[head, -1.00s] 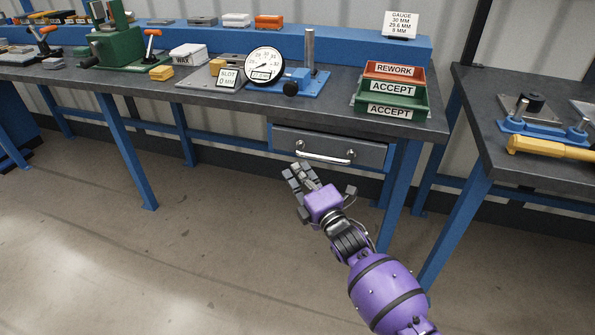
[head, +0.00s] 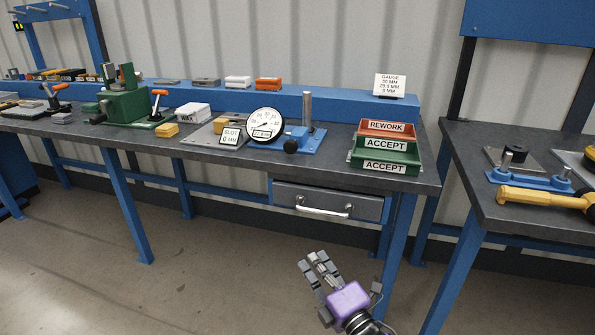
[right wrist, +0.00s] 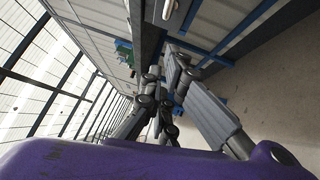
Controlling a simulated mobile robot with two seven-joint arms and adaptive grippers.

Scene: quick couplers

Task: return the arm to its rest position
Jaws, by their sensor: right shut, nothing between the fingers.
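My right gripper (head: 318,262) is at the bottom of the head view, below and in front of the drawer (head: 328,203) of the workbench. It is purple and dark grey, and its fingers point up and a little left. The fingers are together and hold nothing. In the right wrist view the closed fingers (right wrist: 168,100) point toward the bench edge, apart from it. My left gripper is in neither view.
The workbench (head: 230,157) carries a dial gauge (head: 266,125), a green fixture (head: 125,105) and stacked red and green bins (head: 385,149). A second table (head: 520,218) with a yellow-handled tool (head: 540,197) stands at the right. The floor (head: 200,285) in front is clear.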

